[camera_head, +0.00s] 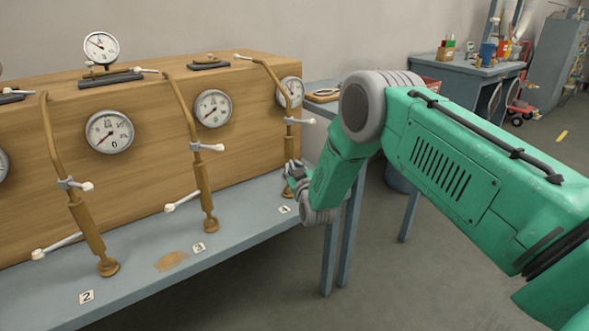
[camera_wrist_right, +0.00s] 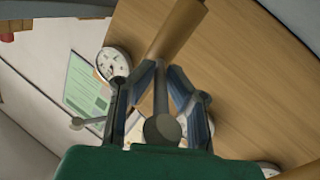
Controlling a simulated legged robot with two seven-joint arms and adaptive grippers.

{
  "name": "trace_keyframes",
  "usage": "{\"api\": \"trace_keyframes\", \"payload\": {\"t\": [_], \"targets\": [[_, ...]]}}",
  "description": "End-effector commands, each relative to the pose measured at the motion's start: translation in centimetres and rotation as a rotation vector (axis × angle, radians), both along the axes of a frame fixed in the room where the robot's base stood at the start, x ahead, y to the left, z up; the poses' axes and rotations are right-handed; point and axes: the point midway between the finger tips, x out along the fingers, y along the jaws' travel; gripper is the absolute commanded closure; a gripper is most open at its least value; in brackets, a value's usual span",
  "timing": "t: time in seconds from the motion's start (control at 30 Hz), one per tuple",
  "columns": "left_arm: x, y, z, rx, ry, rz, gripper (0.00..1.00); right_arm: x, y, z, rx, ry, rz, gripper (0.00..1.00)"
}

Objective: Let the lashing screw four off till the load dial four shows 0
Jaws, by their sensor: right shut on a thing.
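Lashing screw four (camera_head: 290,146) is a brass-coloured upright rod at the right end of a wooden case, above the label 4 (camera_head: 285,209). Load dial four (camera_head: 291,92) is a white round gauge on the case behind it. The rod crosses it and its reading is too small to tell. My right gripper (camera_head: 293,172) is low at screw four, partly hidden by my arm. In the right wrist view, its fingers (camera_wrist_right: 160,100) are shut on the screw's handle (camera_wrist_right: 160,92), which ends in a round knob. The thicker screw body (camera_wrist_right: 178,28) rises beyond. My left gripper is out of view.
Lashing screws three (camera_head: 203,185) and two (camera_head: 88,225), with white-tipped handles, stand left along the grey bench (camera_head: 235,225). The wooden case (camera_head: 160,110) stands close behind them. A grey-blue workbench (camera_head: 470,68) with small items is at the back right. The floor between is open.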

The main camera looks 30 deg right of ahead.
Motion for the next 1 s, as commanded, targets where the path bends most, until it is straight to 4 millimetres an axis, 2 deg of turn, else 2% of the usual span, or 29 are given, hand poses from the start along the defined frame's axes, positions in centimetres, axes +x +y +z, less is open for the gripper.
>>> {"api": "trace_keyframes", "payload": {"t": [0.37, 0.7, 1.0], "targets": [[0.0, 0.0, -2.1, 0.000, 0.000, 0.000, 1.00, 0.8, 2.0, -0.6, 0.004, 0.004, -0.330, 1.00], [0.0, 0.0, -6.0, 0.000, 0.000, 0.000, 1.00, 1.7, 2.9, -1.0, 0.005, 0.004, -0.630, 1.00], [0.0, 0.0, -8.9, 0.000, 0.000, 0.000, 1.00, 1.9, 3.1, -0.9, 0.004, 0.007, -0.802, 1.00]]}}
